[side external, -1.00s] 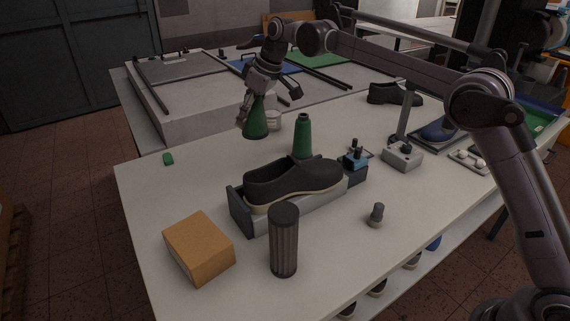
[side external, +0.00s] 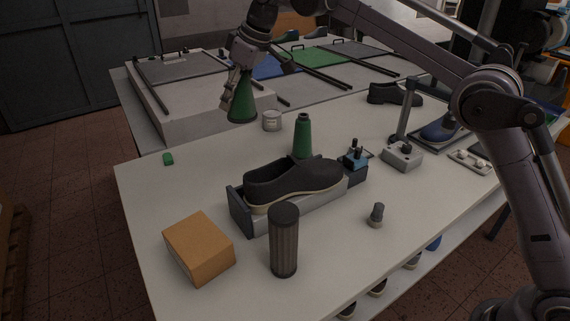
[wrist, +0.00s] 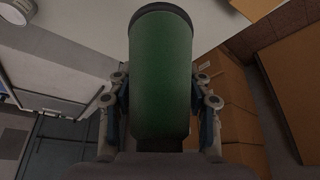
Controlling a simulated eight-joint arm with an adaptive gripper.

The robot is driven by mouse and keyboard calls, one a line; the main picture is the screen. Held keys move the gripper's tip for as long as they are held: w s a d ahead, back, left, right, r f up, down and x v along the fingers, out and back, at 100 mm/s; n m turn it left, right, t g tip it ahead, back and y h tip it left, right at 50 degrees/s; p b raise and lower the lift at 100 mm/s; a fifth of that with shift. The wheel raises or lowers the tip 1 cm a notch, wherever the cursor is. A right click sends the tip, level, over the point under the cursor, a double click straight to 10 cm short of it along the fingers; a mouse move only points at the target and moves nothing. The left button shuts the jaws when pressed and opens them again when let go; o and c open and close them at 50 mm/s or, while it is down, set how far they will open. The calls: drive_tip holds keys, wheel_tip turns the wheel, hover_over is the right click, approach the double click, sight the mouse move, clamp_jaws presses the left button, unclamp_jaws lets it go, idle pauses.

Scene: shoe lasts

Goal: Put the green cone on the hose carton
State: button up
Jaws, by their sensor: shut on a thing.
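My gripper (side external: 234,97) is shut on the green cone (side external: 243,106) and holds it in the air, wide end down, above the far left part of the table. In the wrist view the cone (wrist: 160,75) fills the middle between the two fingers, its dark-rimmed end at the top. A plain orange-brown carton (side external: 199,248), the only carton on the table, sits at the front left with its top bare. No label on it can be read.
A dark shoe (side external: 293,182) on a grey stand, a ribbed dark cylinder (side external: 284,240) and a green bottle-like object (side external: 303,137) stand mid-table. A white tin (side external: 272,121) is near the cone. Large cardboard surfaces (wrist: 290,85) show right in the wrist view.

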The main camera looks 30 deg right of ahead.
drive_tip(key=shift+n+y, duration=0.3)
drive_tip(key=shift+n, duration=0.4)
drive_tip(key=s+a, duration=0.2)
drive_tip(key=s, duration=0.1)
drive_tip(key=s+a, duration=0.2)
drive_tip(key=s, duration=0.2)
drive_tip(key=s+a, duration=0.3)
drive_tip(key=s, duration=0.1)
drive_tip(key=shift+f, duration=0.4)
hover_over(189, 235)
wheel_tip(189, 235, down, 12)
drive_tip(key=shift+f, duration=2.05)
drive_tip(key=shift+f, duration=0.15)
drive_tip(key=o, duration=1.3)
